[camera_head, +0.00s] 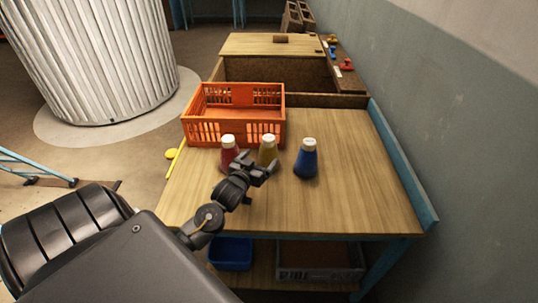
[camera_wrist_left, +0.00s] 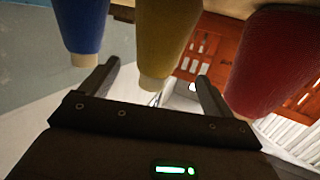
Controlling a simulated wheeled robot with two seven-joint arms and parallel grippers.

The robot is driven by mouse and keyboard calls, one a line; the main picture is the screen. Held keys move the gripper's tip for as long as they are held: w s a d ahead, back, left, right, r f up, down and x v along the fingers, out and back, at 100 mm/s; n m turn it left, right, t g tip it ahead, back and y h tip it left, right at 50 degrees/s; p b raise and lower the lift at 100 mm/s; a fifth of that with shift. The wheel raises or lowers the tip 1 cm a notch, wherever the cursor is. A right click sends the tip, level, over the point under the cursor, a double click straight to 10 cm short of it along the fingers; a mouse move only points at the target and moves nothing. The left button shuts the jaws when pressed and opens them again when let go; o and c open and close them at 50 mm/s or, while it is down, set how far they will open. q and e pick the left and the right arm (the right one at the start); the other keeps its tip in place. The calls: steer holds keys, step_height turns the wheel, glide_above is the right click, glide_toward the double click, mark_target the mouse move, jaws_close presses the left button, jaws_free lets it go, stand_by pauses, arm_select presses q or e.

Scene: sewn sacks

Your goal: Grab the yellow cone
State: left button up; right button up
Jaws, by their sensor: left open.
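The yellow cone (camera_head: 268,150) stands upright on the wooden table (camera_head: 345,205), between a red cone (camera_head: 229,152) and a blue cone (camera_head: 306,158). All have pale tops. My left gripper (camera_head: 262,168) is open just in front of the yellow cone and hides its lower part. In the left wrist view, which is upside down, the yellow cone (camera_wrist_left: 167,38) lies ahead, between the lines of the two fingers (camera_wrist_left: 155,85). The blue cone (camera_wrist_left: 80,25) and the red cone (camera_wrist_left: 268,60) flank it there. Contact with the yellow cone cannot be told. My right gripper is not in view.
An orange crate (camera_head: 207,100) stands on the table just behind the cones. The table's right half is clear, up to a blue edge rail (camera_head: 402,165) by the wall. A blue bin (camera_head: 231,254) and a grey crate (camera_head: 318,274) sit on the shelf below.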

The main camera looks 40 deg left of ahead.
mark_target(269, 149)
arm_select(q)
steer(key=shift+x, duration=0.8)
steer(key=shift+w+f, duration=0.2)
steer(key=shift+w, duration=0.15)
steer(key=shift+a, duration=0.1)
steer(key=shift+w+r, duration=0.1)
steer(key=shift+w, duration=0.15)
steer(key=p+x, duration=0.1)
steer(key=x, duration=0.3)
steer(key=shift+w, duration=0.3)
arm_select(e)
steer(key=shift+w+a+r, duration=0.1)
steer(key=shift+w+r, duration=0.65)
arm_select(q)
steer(key=c, duration=1.1)
